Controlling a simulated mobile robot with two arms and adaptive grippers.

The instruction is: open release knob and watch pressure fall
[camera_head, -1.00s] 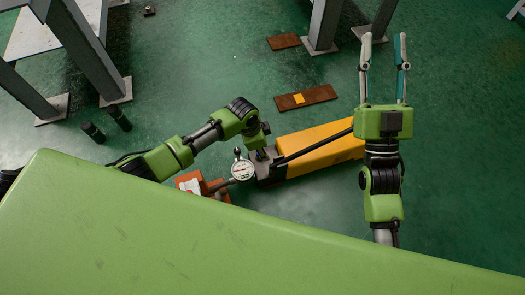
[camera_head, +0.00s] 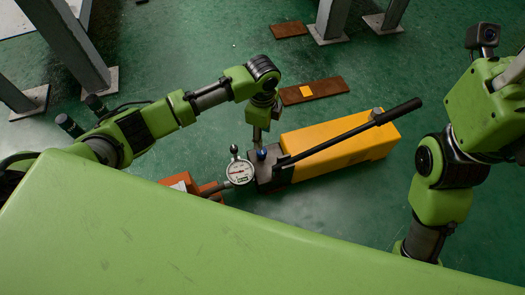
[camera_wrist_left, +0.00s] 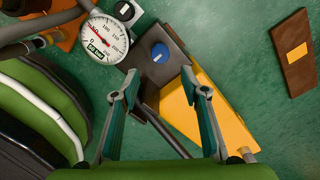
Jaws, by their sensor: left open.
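The blue release knob (camera_head: 261,154) sits on the dark metal block of the yellow hand pump (camera_head: 340,146). The knob also shows in the left wrist view (camera_wrist_left: 160,53), just beyond my fingertips. The round white pressure gauge (camera_head: 240,172) is left of the knob; its dial faces the left wrist view (camera_wrist_left: 104,40), but I cannot read its value surely. My left gripper (camera_wrist_left: 160,82) is open and empty, its fingers apart over the pump block. In the head view it points down beside the knob. My right gripper's green body (camera_head: 492,98) is at the right edge; its fingers are not visible.
The black pump lever (camera_head: 350,134) slants up right over the yellow body. An orange-red part (camera_head: 178,184) lies left of the gauge. Brown plates (camera_head: 314,90) and grey stand legs (camera_head: 328,20) are behind. Green floor is clear right of the pump.

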